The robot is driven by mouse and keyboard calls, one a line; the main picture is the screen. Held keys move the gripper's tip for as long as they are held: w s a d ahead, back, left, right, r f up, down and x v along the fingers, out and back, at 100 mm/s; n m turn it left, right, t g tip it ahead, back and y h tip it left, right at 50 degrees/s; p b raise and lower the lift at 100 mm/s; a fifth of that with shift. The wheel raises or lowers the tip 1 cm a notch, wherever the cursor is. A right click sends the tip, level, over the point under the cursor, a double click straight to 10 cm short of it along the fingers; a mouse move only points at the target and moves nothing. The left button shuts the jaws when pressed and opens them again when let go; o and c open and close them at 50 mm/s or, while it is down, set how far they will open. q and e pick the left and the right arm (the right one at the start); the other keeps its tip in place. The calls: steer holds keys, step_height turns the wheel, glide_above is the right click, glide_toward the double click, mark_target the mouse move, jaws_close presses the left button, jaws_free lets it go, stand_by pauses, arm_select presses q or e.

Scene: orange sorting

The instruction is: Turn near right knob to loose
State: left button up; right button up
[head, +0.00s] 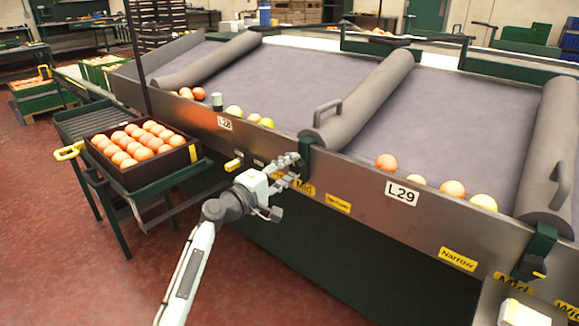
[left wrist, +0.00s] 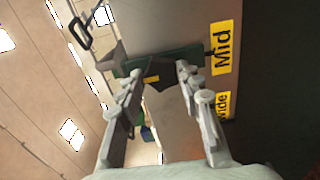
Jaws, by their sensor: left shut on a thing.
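My left gripper (head: 284,172) is at the front rail, at the lower end of the middle grey padded divider. In the left wrist view its two fingers (left wrist: 158,78) lie on either side of a dark knob (left wrist: 168,104) and are shut on it. A yellow mark shows at the knob's end, by a dark green bracket (left wrist: 190,52). In the head view the fingers hide most of this knob, below the green bracket (head: 305,158). Another green bracket with a dark knob (head: 530,268) sits at the right divider's lower end. My right gripper cannot be made out.
The sloped grey table (head: 300,85) has a metal front rail with yellow labels such as Mid (head: 304,187) and Narrow (head: 458,259). Oranges (head: 386,162) rest along the rail. A crate of oranges (head: 192,153) stands on a green stand at left. The red floor in front is open.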

arm_select(q)
steer(key=shift+f, duration=0.1)
stand_by(0.4)
steer(key=o, duration=1.1)
steer(key=shift+o, duration=0.2)
steer(key=v, duration=1.2)
